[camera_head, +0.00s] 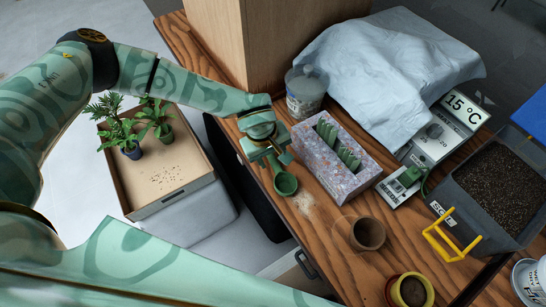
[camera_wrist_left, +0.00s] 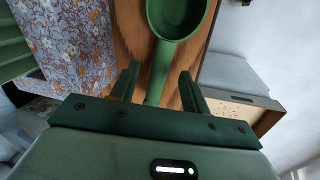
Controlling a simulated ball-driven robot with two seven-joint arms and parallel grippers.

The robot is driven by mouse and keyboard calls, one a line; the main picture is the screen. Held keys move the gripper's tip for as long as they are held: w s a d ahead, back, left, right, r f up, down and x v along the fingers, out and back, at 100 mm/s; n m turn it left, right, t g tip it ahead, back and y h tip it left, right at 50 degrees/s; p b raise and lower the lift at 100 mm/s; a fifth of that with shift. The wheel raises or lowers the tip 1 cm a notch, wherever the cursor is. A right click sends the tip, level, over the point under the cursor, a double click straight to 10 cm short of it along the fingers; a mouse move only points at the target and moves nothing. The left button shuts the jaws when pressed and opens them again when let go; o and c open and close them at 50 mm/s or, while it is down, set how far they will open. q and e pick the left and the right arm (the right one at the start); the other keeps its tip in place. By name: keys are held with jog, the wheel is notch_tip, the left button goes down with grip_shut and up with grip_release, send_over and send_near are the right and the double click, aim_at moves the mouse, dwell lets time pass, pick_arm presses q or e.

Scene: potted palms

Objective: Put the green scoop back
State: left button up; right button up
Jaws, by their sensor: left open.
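The green scoop (camera_head: 286,184) lies on the wooden bench near its left edge, beside the floral box, with its bowl toward the bottom of the head view. My left gripper (camera_head: 270,158) is over its handle end. In the left wrist view the scoop's bowl (camera_wrist_left: 178,16) is at the top, and its handle runs down between the two open fingers (camera_wrist_left: 158,78), with a gap visible on each side. Part of the handle is hidden by the gripper. My right gripper is not in view.
The floral box (camera_head: 335,165) holding green pieces stands right of the scoop. A dark soil bin (camera_head: 470,215) with a yellow handle, a scale (camera_head: 440,135), a brown pot (camera_head: 368,233) and a yellow pot (camera_head: 410,290) stand farther right. A tray of palms (camera_head: 165,195) is left.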

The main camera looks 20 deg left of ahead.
pick_arm(q)
notch_tip(320, 180, up, 14)
jog(key=s+a+p, duration=0.2)
jog(key=p, duration=0.1)
jog(key=shift+p, duration=0.3)
jog(key=shift+d, duration=0.1)
